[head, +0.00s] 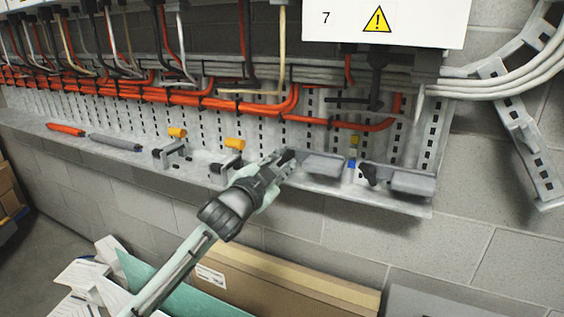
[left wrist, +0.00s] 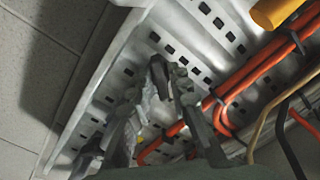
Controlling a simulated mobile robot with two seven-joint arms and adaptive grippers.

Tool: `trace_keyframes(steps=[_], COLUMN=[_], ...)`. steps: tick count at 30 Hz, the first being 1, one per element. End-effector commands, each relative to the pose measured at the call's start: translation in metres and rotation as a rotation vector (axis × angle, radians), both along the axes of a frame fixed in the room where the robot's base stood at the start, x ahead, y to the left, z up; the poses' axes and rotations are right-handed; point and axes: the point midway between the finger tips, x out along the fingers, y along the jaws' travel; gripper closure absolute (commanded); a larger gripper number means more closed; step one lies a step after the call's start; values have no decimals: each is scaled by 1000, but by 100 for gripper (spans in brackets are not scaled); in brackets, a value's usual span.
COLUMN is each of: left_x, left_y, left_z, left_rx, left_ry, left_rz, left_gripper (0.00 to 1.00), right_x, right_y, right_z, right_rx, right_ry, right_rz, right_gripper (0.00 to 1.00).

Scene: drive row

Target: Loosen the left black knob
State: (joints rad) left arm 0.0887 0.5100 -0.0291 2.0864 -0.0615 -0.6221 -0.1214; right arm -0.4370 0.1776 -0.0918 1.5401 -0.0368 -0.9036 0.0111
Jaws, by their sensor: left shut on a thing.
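My left gripper (head: 281,160) reaches in from below left to the perforated metal tray. It is shut on the left black knob (head: 290,155), at the left end of a grey block (head: 323,165). The fingers hide most of this knob. In the left wrist view, the fingertips (left wrist: 167,74) come close together in front of the tray; the knob between them is too dark to make out clearly. The right black knob (head: 368,175) stands free at the left end of a second grey block (head: 412,182). My right gripper is not in view.
Two yellow-capped clamps (head: 177,132) (head: 234,143), an orange-and-grey tool (head: 95,136) and a small blue piece (head: 352,163) are on the tray ledge (head: 310,184). Orange cables (head: 200,101) run behind. A white cabinet (head: 395,20) hangs above. Cardboard (head: 290,285) lies below.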

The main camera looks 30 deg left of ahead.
Motion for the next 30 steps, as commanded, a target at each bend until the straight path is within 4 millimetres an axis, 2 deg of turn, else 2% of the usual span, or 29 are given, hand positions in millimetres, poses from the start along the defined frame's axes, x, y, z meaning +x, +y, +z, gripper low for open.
trace_keyframes(steps=[1,2,5,13,17,30], left_x=[0,0,0,0,-9,-96], left_y=[0,0,0,0,-1,-6], left_z=[0,0,0,0,-1,-1], left_rx=[-1,-1,-1,0,1,0], left_ry=[0,0,0,0,1,3], left_rz=[0,0,0,0,-1,0], left_gripper=[100,80,68,68,68,68], right_x=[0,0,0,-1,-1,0], right_y=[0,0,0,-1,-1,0], right_z=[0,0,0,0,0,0], right_rx=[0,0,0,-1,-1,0], right_ry=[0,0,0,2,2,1], right_rz=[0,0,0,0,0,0], right_gripper=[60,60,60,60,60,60])
